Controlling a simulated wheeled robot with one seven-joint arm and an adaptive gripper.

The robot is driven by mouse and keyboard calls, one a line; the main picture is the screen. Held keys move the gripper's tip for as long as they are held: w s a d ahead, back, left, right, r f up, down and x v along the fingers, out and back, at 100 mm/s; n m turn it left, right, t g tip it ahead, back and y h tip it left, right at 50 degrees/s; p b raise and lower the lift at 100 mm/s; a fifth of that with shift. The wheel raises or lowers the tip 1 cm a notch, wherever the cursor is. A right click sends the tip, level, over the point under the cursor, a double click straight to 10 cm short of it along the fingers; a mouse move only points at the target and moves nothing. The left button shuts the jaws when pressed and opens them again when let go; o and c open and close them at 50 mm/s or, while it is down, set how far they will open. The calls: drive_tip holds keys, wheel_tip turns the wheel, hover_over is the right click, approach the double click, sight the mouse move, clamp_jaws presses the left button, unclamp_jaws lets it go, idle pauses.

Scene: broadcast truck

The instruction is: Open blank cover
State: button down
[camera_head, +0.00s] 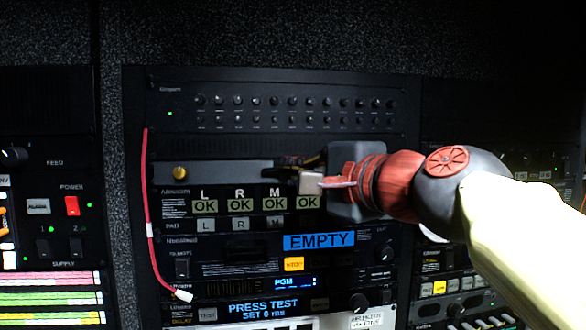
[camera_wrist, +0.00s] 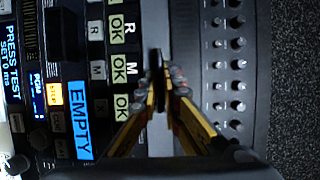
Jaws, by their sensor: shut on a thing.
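The blank cover (camera_head: 225,174) is a plain dark grey strip in the rack, above the row of OK lights, with a yellow round knob (camera_head: 179,172) at its left end. In the wrist view the grey strip (camera_wrist: 151,22) runs up and down beside the OK lights. My gripper (camera_head: 300,172) is at the strip's right end in the head view. In the wrist view its yellow fingers (camera_wrist: 159,82) are closed on a thin dark part in front of the strip. My gripper hides the cover's right end, so I cannot tell whether the cover stands away from the rack.
Above is a panel with rows of small knobs (camera_head: 295,110). Below are the OK lights (camera_head: 240,205), an EMPTY display (camera_head: 318,241) and a PRESS TEST display (camera_head: 263,308). A red cable (camera_head: 146,200) hangs down the rack's left side. Other rack units flank it.

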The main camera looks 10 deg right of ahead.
drive_tip(key=shift+r, duration=0.15)
wheel_tip(320, 180, up, 2)
drive_tip(key=m+g+h+p, duration=0.1)
drive_tip(key=g+p, duration=0.2)
drive_tip(key=p, duration=0.5)
drive_tip(key=shift+r+g, duration=0.1)
drive_tip(key=shift+g, duration=0.3)
drive_tip(key=g, duration=0.1)
drive_tip(key=r+m+g, duration=0.1)
drive_tip(key=g, duration=0.2)
drive_tip(key=shift+w+r+m+h+p, duration=0.2)
drive_tip(key=shift+w+m+h+p, duration=0.1)
drive_tip(key=shift+h+p, duration=0.1)
drive_tip(key=shift+w+r+m+g, duration=0.2)
drive_tip(key=shift+r+g, duration=0.1)
drive_tip(key=shift+g, duration=0.5)
drive_tip(key=shift+w+r+m+g, duration=0.15)
drive_tip(key=shift+r+g, duration=0.1)
drive_tip(key=shift+g, duration=0.55)
drive_tip(key=shift+r+g, duration=0.1)
drive_tip(key=shift+g, duration=0.3)
drive_tip(key=c, duration=2)
unclamp_jaws()
drive_tip(key=shift+o, duration=0.2)
